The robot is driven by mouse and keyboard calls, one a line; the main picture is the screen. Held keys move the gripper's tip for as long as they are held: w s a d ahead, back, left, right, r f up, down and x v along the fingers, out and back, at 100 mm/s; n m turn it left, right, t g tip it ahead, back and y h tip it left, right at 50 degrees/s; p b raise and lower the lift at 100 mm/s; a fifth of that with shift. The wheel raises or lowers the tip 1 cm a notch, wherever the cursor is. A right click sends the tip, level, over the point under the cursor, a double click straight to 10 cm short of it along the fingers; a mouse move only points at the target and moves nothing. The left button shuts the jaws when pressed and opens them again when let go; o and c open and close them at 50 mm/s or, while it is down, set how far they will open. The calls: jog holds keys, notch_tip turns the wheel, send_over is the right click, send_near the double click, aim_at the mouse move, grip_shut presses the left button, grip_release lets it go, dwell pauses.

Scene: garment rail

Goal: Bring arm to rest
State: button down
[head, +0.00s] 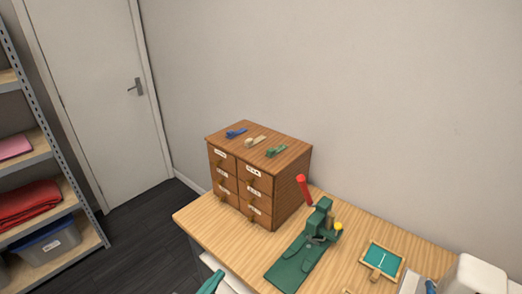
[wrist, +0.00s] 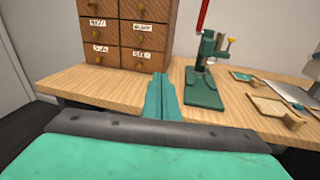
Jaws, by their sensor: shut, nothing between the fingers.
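My gripper (wrist: 159,80) shows in the wrist view with its two teal fingers pressed together and nothing between them. It points toward the wooden table (wrist: 95,75), and its tips appear in front of the tabletop below the drawer cabinet. I cannot tell its exact height over the table's front edge. In the head view only a small teal part of my arm's end (head: 211,284) shows at the bottom edge, by the table's front. The rest of the arm is out of view there.
A brown drawer cabinet (head: 256,190) with several clips on top stands at the table's back left. A green press (head: 305,250) with a red handle stands right of it. A small wooden tray (head: 381,260) lies farther right. Shelving (head: 60,215) and a door (head: 95,90) are at left.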

jog(key=s+d+f+m+g+y, duration=0.1)
jog(key=s+d+f+m+y, duration=0.3)
jog(key=s+f, duration=0.4)
jog(key=s+d+f+m+g+y, duration=0.1)
jog(key=s+f+m+y, duration=0.3)
jog(key=s+f+m, duration=0.3)
jog(key=s+d+r+m+t, duration=0.1)
jog(key=s+d+r+m, duration=0.3)
jog(key=s+m, duration=0.5)
jog(key=s+d+r+m+t, duration=0.1)
jog(key=s+d+r+m, duration=0.3)
jog(key=s+r+m, duration=0.4)
jog(key=shift+s+r+m, duration=0.35)
jog(key=shift+s+m, duration=0.15)
jog(key=shift+m, duration=0.3)
jog(key=shift+d, duration=0.1)
